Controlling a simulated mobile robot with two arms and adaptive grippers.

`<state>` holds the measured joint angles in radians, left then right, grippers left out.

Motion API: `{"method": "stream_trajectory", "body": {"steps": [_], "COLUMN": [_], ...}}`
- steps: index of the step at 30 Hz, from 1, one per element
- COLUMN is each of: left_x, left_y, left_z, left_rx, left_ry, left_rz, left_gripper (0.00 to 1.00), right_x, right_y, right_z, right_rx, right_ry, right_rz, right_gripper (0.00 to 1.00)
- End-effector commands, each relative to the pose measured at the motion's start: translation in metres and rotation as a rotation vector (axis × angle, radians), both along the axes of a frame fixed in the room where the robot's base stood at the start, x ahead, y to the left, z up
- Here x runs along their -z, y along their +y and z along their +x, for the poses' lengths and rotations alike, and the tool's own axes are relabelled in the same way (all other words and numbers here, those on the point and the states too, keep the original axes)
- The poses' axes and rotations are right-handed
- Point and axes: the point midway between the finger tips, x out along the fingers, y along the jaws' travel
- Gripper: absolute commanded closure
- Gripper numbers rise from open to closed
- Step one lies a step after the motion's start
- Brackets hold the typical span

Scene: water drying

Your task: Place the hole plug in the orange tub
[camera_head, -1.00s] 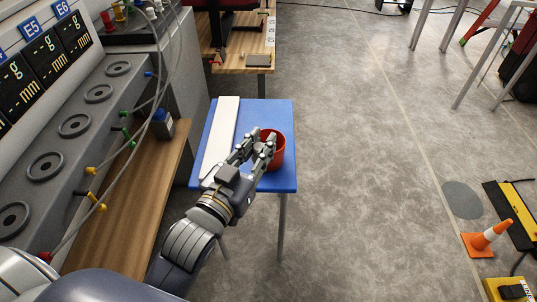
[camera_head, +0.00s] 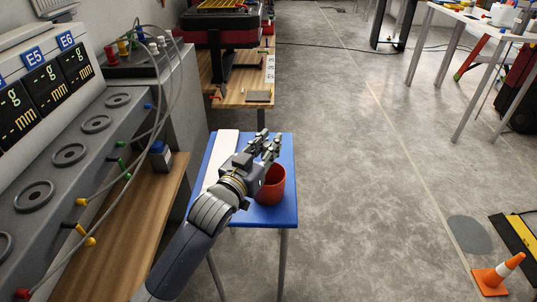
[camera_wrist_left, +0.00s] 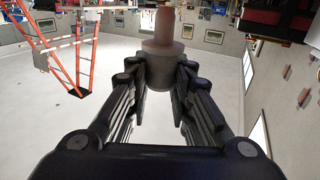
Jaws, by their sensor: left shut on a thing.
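My left gripper (camera_head: 268,146) is above the blue table, with its fingertips beyond the orange tub in the head view. It is shut on the hole plug, a grey stepped cylinder (camera_wrist_left: 162,48) with a narrower pinkish-brown end, between the fingertips in the left wrist view. In the head view the fingers hide most or all of the plug. The orange tub (camera_head: 271,190) stands upright on the blue table (camera_head: 284,212), just below and beside my left wrist, which covers part of its rim. I cannot see its inside clearly. My right gripper is not in view.
A white flat board (camera_head: 216,160) lies on the blue table's left side. A wooden bench (camera_head: 135,225) and grey panel with round dials stand at left. A wooden table (camera_head: 235,85) with a red and black case is behind. Floor at right is clear up to an orange cone (camera_head: 497,274).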

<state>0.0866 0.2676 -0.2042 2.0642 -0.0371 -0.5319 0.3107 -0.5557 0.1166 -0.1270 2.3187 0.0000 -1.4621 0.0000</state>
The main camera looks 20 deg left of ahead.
Motion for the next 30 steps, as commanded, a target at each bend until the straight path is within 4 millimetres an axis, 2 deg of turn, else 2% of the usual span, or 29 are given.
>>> {"method": "stream_trajectory", "body": {"steps": [4, 7, 13, 16, 30], "left_x": [0.002, 0.005, 0.023, 0.036, 0.042], "left_y": [0.003, 0.003, 0.003, 0.003, 0.003], "left_z": [0.014, 0.016, 0.015, 0.015, 0.015], "left_rx": [0.000, 0.000, 0.001, 0.000, 0.000], "left_ry": [-0.001, 0.000, 0.002, 0.002, 0.001], "left_rz": [0.000, -0.001, -0.001, -0.001, -0.001], "left_gripper": [0.94, 0.94, 0.94, 0.94, 0.94], "right_x": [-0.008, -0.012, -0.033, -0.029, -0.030], "right_y": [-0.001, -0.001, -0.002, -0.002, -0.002], "right_z": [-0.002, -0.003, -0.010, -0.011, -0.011], "right_rx": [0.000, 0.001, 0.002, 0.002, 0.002], "right_ry": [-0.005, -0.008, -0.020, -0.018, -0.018], "right_rz": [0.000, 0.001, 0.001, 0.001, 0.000], "right_gripper": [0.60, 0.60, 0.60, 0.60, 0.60]}}
